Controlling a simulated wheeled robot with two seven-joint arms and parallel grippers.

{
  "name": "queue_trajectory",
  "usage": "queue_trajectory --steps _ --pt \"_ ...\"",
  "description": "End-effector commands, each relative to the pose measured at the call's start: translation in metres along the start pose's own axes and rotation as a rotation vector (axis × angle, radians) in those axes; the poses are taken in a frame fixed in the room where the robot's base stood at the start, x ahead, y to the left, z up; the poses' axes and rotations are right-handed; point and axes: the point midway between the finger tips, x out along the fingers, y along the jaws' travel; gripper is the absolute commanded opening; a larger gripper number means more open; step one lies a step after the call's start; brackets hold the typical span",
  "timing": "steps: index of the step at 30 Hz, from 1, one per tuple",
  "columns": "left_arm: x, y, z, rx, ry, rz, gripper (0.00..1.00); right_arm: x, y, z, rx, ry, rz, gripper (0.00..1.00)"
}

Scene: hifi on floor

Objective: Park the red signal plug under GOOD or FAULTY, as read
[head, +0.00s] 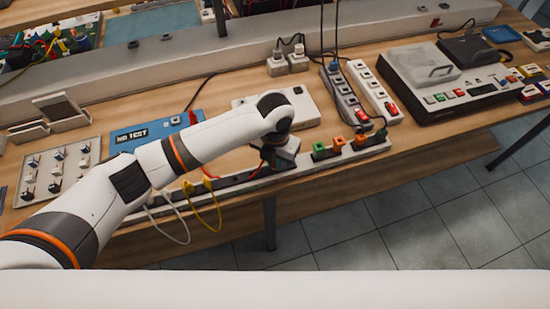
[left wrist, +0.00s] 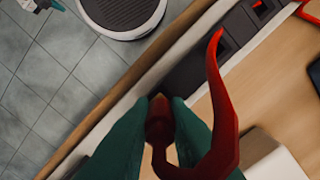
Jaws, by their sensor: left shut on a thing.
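My left gripper (left wrist: 160,115) is shut on the red signal plug (left wrist: 158,128), between its dark green fingers in the left wrist view. The plug's thick red cable (left wrist: 224,125) curls up on the right. In the head view, my left gripper (head: 280,158) is low over the long white socket strip (head: 235,184) at the desk's front edge; the plug is hidden there. I cannot tell whether the plug touches the strip. A blue tester (head: 158,131) on the left has a display reading "NO TEST". No GOOD or FAULTY label is legible. My right gripper is not in view.
Green and orange plugs (head: 338,144) sit at the strip's right end. Yellow (head: 216,205) and white cables hang over the front edge. Two power strips (head: 345,98) stand behind. A switch panel (head: 60,168) is at left, a grey console (head: 440,85) at right.

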Motion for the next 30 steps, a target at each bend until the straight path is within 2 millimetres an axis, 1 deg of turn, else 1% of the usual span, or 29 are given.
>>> queue_trajectory --steps 12,13,15,17,26,30 --pt "0.0 0.0 0.0 0.0 0.0 0.0 0.0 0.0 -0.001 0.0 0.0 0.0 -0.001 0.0" --pt "0.0 0.0 0.0 0.0 0.0 0.0 0.2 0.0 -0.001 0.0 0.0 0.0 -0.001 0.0" --pt "0.0 0.0 0.0 0.0 0.0 0.0 0.32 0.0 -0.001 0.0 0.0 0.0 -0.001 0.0" --pt "0.0 0.0 0.0 0.0 0.0 0.0 0.41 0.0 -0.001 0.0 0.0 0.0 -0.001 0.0" --pt "-0.001 0.0 0.0 0.0 0.001 0.0 0.41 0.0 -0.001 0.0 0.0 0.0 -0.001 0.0" --pt "-0.014 0.0 -0.001 0.0 0.004 0.0 0.41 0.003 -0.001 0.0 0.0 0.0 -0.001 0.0"
